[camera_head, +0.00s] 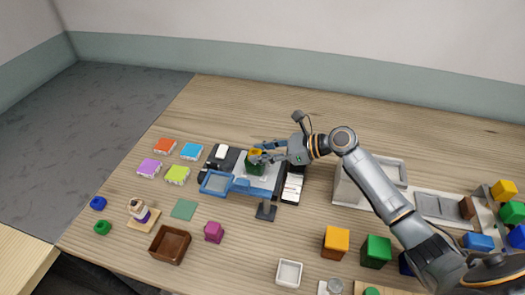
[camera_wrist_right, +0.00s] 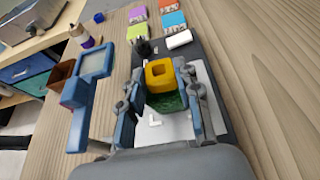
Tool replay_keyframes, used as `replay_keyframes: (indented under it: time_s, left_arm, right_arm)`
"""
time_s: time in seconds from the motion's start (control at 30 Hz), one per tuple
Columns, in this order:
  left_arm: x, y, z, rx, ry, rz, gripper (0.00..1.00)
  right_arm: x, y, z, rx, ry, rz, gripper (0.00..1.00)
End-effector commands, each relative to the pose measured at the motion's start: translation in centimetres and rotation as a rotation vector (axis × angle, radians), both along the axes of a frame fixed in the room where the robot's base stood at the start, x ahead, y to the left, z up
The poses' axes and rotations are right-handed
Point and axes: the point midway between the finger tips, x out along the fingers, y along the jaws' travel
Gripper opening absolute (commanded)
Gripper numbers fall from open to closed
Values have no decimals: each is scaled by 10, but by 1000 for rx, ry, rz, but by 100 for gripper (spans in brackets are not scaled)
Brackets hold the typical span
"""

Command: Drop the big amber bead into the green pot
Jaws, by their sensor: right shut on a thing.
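The big amber bead (camera_head: 256,152) is a yellow block with a square hole in its top. It also shows in the right wrist view (camera_wrist_right: 161,83), between the fingertips of my right gripper (camera_head: 257,152). That gripper's blue fingers are shut on the bead. The green pot (camera_head: 255,169) is right below the bead, and its dark green side shows in the wrist view (camera_wrist_right: 167,102). The bead covers the pot's opening, so I cannot tell whether it is inside the rim or just above it. My left gripper is not in view.
A blue framed lens with a handle (camera_head: 216,183) stands close in front of the pot. A dark board with white pieces lies around the pot. A brown box (camera_head: 170,244) and a white dish (camera_head: 289,273) stand nearer. Colored blocks crowd the right side.

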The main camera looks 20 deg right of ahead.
Motion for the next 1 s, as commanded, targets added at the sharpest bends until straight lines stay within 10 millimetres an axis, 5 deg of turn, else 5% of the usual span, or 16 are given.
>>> replay_keyframes:
  time_s: [0.17, 0.57, 1.0]
  left_arm:
    - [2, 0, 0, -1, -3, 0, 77]
    - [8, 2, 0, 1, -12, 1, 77]
    - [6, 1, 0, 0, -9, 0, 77]
  right_arm:
    - [0, 0, 0, 0, 0, 0, 59]
    - [-4, -7, 3, -1, 1, -1, 59]
    - [-48, -73, 35, -4, 1, 0, 59]
